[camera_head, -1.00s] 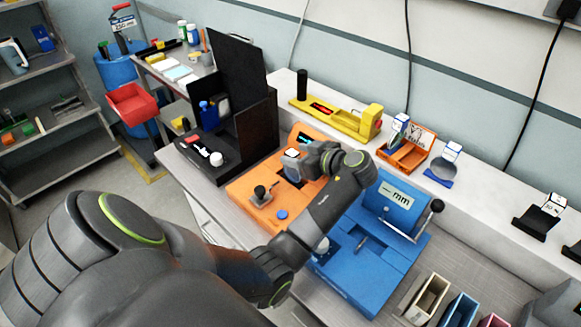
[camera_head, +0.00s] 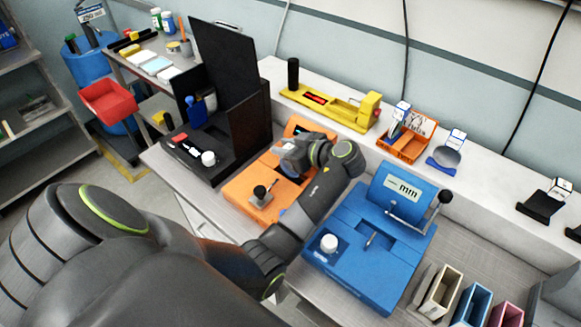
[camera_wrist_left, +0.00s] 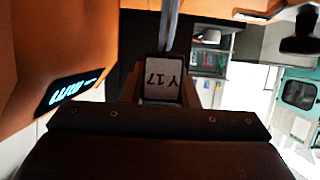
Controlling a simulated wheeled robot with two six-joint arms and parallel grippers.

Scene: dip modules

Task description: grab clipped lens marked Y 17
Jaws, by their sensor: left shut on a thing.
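The clipped lens marked Y 17 (camera_wrist_left: 162,78) shows in the left wrist view. Its white label reads upside down, and a thin grey-blue edge, seen nearly edge-on, stands beyond it. My left gripper (camera_head: 289,152) is shut on the clip. In the head view it is over the back of the orange device (camera_head: 236,192), and the hand hides most of the held piece there. The orange device also shows in the wrist view, close on the left, with a lit display (camera_wrist_left: 72,92). I cannot tell whether the lens touches it. My right gripper is out of view.
A black panelled stand (camera_head: 250,125) rises close left of the gripper. The blue device (camera_head: 345,270) with a crank is on the right. Behind stand a yellow device (camera_head: 335,108), an orange lens box (camera_head: 408,148) and a blue lens holder (camera_head: 445,160). Narrow bins stand front right.

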